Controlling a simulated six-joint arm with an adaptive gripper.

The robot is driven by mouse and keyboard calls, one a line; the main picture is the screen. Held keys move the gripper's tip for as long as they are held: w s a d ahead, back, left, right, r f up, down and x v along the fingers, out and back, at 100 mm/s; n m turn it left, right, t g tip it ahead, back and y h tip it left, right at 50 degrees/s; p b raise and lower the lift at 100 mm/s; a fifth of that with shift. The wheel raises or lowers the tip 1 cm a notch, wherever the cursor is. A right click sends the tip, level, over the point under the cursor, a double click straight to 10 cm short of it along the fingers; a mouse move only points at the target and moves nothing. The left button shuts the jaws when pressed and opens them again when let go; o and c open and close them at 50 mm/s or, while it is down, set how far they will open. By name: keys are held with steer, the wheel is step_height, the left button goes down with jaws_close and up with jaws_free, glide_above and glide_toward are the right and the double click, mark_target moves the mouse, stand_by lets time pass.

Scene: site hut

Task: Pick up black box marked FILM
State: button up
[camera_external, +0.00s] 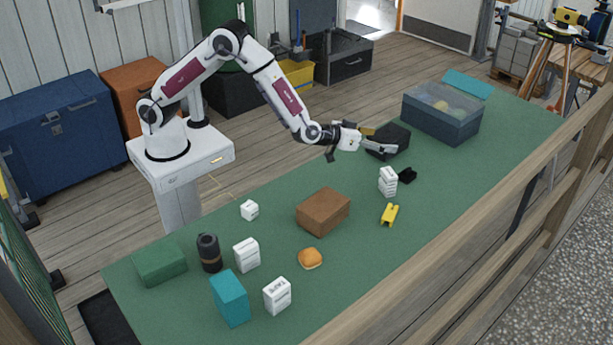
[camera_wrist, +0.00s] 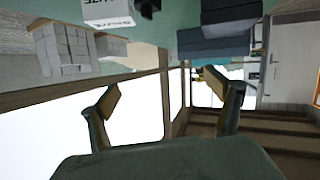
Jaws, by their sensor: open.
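A black box (camera_external: 394,136) lies on the green table in the outside view, toward the right. No FILM marking can be read on it. My gripper (camera_external: 381,141) is open beside this box, pointing right, with one finger in front of part of it. I cannot tell whether they touch. In the wrist view my gripper (camera_wrist: 161,93) has its fingers wide apart with nothing seen between them. A smaller black object (camera_external: 408,175) lies nearer the front; a black object (camera_wrist: 148,8) also shows in the wrist view.
A white box stack (camera_external: 388,181), yellow piece (camera_external: 389,214) and brown box (camera_external: 323,211) stand nearby. A blue-grey clear-lidded bin (camera_external: 441,118) is beyond the black box. Several boxes, a dark cylinder (camera_external: 209,253) and a bun (camera_external: 310,258) occupy the left. A wooden rail (camera_external: 480,278) borders the front.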

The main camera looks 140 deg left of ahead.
mark_target(387, 135)
steer(key=s+a+f+g, duration=0.1)
steer(key=s+a+f, duration=0.1)
steer(key=s, duration=0.1)
steer(key=s+a+f+n+g+y, duration=0.1)
steer(key=s+a+f+g, duration=0.1)
steer(key=s+f, duration=0.1)
steer(key=s+a+f+n+g+y, duration=0.1)
steer(key=s+a+f, duration=0.2)
steer(key=shift+s+a+g, duration=0.1)
steer(key=shift+s+g, duration=0.1)
steer(key=shift+g, duration=0.1)
steer(key=shift+s+a+f+n+g, duration=0.2)
steer(key=shift+s+n+g, duration=0.1)
steer(key=shift+s, duration=0.15)
steer(key=shift+x, duration=1.25)
steer(key=shift+a+r, duration=0.1)
steer(key=shift+r+x, duration=0.2)
steer(key=shift+x, duration=2.35)
steer(key=shift+w, duration=0.2)
steer(key=c, duration=1.6)
